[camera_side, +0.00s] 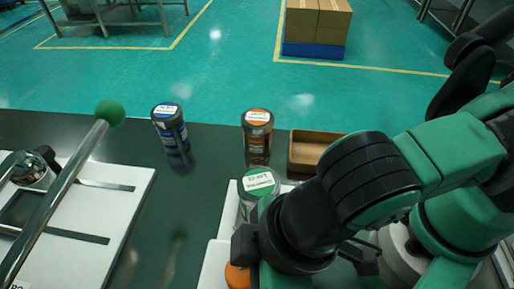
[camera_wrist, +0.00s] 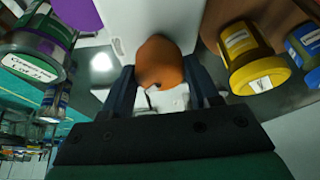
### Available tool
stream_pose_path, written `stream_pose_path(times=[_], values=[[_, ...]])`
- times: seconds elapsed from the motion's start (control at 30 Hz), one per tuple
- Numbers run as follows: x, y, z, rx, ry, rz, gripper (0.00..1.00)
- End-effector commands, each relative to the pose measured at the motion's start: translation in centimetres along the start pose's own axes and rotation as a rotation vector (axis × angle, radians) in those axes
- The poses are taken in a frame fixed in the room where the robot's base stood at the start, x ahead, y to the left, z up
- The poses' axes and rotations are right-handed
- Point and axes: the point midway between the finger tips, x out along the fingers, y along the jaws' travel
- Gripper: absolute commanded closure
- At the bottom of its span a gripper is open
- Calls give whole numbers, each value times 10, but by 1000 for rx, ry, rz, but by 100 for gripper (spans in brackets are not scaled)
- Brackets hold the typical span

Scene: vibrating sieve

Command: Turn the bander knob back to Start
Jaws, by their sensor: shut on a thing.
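The orange knob (camera_wrist: 160,62) sits on a white panel (camera_wrist: 112,22) and shows between my two dark fingers in the wrist view. I take it for the bander knob. My gripper (camera_wrist: 164,78) is shut on it, one finger on each side. In the side view only part of the orange knob (camera_side: 237,277) shows at the bottom, beside my dark gripper body. My fingertips are hidden there. No Start mark can be read in either view, so the knob's setting cannot be told.
A green-lidded jar (camera_side: 259,183) stands close to my arm. An orange-lidded jar (camera_side: 257,137), a blue jar (camera_side: 170,128) and a wooden tray (camera_side: 304,153) stand behind. A metal lever with a green ball (camera_side: 110,113) rises at left over a slotted white plate (camera_side: 92,215).

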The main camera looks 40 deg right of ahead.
Motion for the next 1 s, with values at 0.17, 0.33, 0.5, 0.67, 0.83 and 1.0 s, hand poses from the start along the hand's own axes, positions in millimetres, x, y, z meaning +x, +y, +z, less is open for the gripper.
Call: stream_pose_path(times=[0.17,0.33,0.5,0.67,0.83,1.0], values=[[0,0,0,17,-2,7,98],[0,0,0,19,-2,8,98],[0,0,0,18,-2,7,98],[0,0,0,18,-2,7,14],[0,0,0,18,-1,7,14],[-3,0,0,17,-1,7,14]])
